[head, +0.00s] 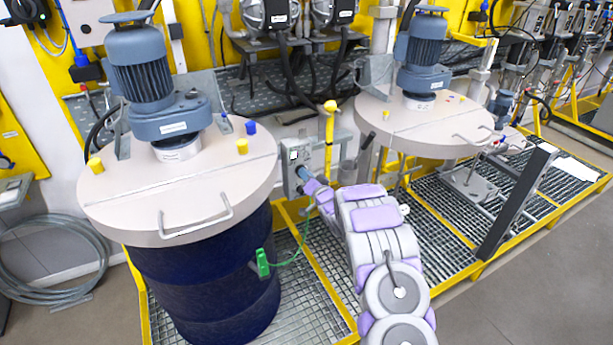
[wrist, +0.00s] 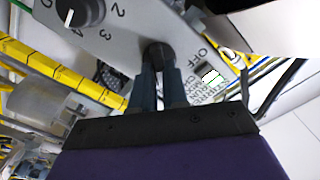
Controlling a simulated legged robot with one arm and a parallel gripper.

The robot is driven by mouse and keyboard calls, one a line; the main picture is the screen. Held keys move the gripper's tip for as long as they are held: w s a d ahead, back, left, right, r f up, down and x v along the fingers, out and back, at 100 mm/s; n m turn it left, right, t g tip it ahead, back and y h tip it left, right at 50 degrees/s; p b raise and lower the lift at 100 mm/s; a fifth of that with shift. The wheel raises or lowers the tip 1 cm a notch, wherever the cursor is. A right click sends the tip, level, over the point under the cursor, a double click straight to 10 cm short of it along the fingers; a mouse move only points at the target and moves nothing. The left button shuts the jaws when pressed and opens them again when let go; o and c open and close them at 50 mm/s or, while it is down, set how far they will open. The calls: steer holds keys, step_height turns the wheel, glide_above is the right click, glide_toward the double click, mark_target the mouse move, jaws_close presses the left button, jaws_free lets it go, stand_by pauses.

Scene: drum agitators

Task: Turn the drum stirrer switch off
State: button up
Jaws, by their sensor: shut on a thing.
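The drum stirrer control box (head: 296,160) is a small grey box between the two drums in the head view. In the wrist view its grey panel (wrist: 122,38) crosses the top of the picture. The black switch knob (wrist: 158,53) sits on this panel, with the word OFF to its right. My gripper (wrist: 158,74) has its two blue-grey fingers shut on the knob, one on each side. In the head view my gripper (head: 303,174) is at the box's front. The fingers partly hide the knob, so I cannot tell which way it points.
A numbered dial (wrist: 82,12) is on the same panel, left of the switch. A dark blue drum (head: 205,270) with a stirrer motor (head: 142,65) stands at left. A green clamp and cable (head: 263,263) hang nearby.

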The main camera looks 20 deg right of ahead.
steer(key=shift+d, duration=0.1)
jaws_close()
steer(key=shift+n, duration=0.3)
steer(key=n+b, duration=0.2)
steer(key=n, duration=0.3)
steer(key=n+b, duration=0.3)
steer(key=n, duration=0.2)
steer(key=n+b, duration=0.2)
steer(key=n, duration=0.3)
steer(key=shift+a+f, duration=0.2)
steer(key=shift+a, duration=0.2)
steer(key=shift+n+b, duration=0.3)
steer(key=o, duration=0.6)
jaws_free()
steer(key=shift+r, duration=0.15)
steer(key=shift+o, duration=0.2)
